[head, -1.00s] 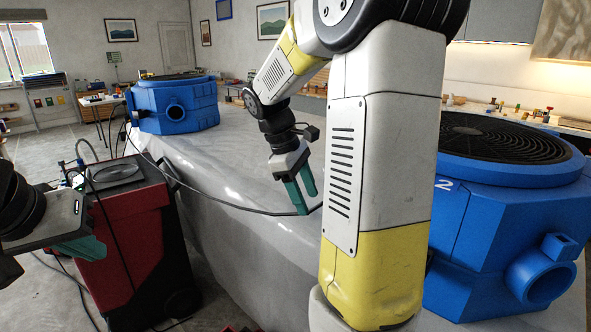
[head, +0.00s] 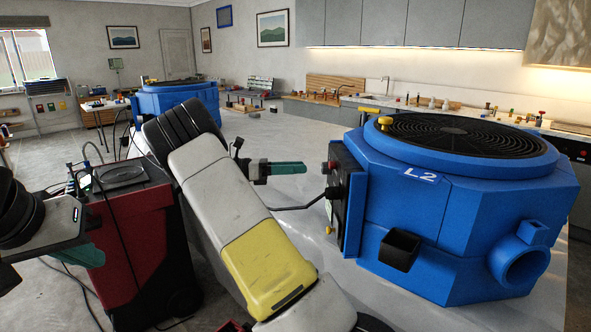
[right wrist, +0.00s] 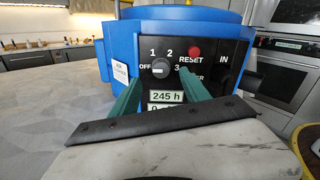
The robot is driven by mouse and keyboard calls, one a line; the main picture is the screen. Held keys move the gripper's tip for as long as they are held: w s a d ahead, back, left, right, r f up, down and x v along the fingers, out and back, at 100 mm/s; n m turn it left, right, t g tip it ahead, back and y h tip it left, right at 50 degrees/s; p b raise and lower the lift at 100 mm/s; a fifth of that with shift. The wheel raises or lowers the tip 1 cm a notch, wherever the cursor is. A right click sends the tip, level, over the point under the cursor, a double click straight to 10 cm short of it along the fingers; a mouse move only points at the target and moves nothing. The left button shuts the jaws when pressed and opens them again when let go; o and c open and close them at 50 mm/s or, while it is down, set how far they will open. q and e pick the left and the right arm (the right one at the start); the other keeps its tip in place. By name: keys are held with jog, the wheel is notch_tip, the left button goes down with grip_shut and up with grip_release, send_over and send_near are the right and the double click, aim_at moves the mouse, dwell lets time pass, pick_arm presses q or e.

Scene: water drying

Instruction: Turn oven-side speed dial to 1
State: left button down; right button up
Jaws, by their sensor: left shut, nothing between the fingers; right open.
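The large blue drying fan (head: 450,200), marked L2, stands on the counter at the right of the head view. Its dark control panel (head: 347,195) faces left, seen edge-on. In the right wrist view, the speed dial (right wrist: 160,68) sits on that panel among the labels OFF, 1, 2 and 3; its pointer is too small to read surely. My right gripper (head: 288,168) is open and empty, left of the panel. In the wrist view its teal fingers flank the dial, apparently short of it. My left gripper (head: 84,256) is shut and empty at the lower left.
A red reset button (right wrist: 195,51) is up and right of the dial. A black cable (head: 300,204) runs to the panel. Another blue fan (head: 175,98) stands farther back. A red cart (head: 135,235) is at the left. An oven (right wrist: 285,75) is behind the near fan.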

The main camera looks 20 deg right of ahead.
aim_at(322, 168)
jog(key=x, duration=0.6)
jog(key=shift+s+d, duration=0.2)
jog(key=shift+c, duration=0.2)
grip_shut()
jog(key=shift+m, duration=0.4)
jog(key=m, duration=0.5)
jog(key=shift+a+m, duration=0.1)
jog(key=shift+m, duration=0.2)
jog(key=m, duration=0.5)
jog(key=shift+s+f, duration=0.1)
jog(key=shift+s, duration=0.05)
jog(key=shift+m, duration=0.3)
